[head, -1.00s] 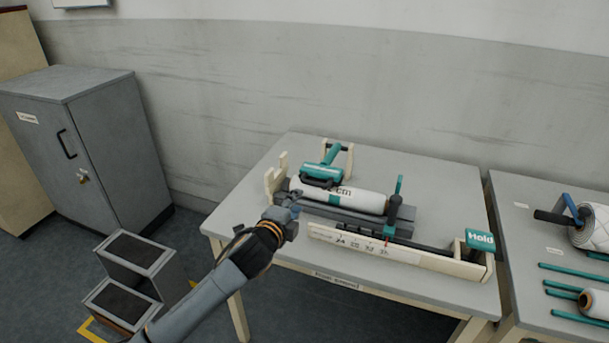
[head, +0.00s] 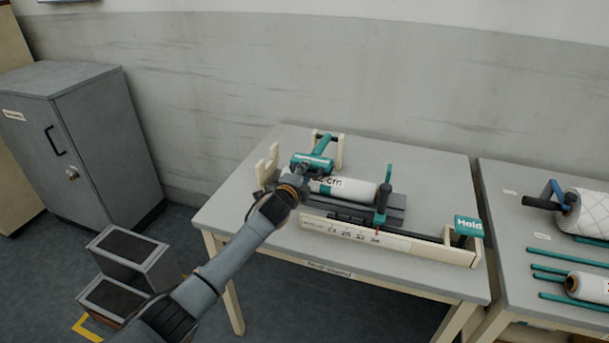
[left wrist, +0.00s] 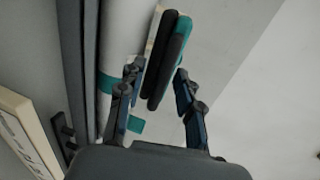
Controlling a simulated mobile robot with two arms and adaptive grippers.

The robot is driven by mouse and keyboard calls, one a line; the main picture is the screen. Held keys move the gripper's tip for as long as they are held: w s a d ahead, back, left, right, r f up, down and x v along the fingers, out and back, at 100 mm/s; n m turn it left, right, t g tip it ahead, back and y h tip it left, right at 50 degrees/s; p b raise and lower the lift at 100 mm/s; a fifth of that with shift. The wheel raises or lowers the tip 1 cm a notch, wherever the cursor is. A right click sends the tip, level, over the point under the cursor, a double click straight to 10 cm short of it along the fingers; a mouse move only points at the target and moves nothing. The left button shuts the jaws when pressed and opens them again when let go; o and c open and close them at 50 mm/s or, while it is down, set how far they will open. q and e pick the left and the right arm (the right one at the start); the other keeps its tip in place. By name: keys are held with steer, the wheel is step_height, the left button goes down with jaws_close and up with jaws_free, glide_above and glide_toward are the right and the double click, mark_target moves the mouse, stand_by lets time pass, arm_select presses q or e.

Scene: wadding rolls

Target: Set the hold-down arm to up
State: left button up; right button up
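The hold-down arm (head: 318,153) is teal, with a black handle (left wrist: 165,65) at its front end. It lies low, reaching forward from a cream frame at the back of the bench fixture onto the white roll (head: 352,189). My left gripper (head: 305,172) is at its front end and hides the handle in the head view. In the left wrist view my left gripper (left wrist: 158,78) is open, its fingers on either side of the handle, with gaps visible. I cannot tell whether the fingertips reach past it. My right gripper is not in view.
The fixture has a cream front rail (head: 390,240), a teal "Hold" sign (head: 468,226) and an upright teal-and-black lever (head: 383,200). A second table at right holds a large roll (head: 588,214) and teal rods (head: 570,262). A grey cabinet (head: 85,140) stands left. The table's left front is clear.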

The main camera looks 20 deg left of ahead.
arm_select(q)
steer(key=shift+w, duration=0.1)
jaws_close()
stand_by(0.3)
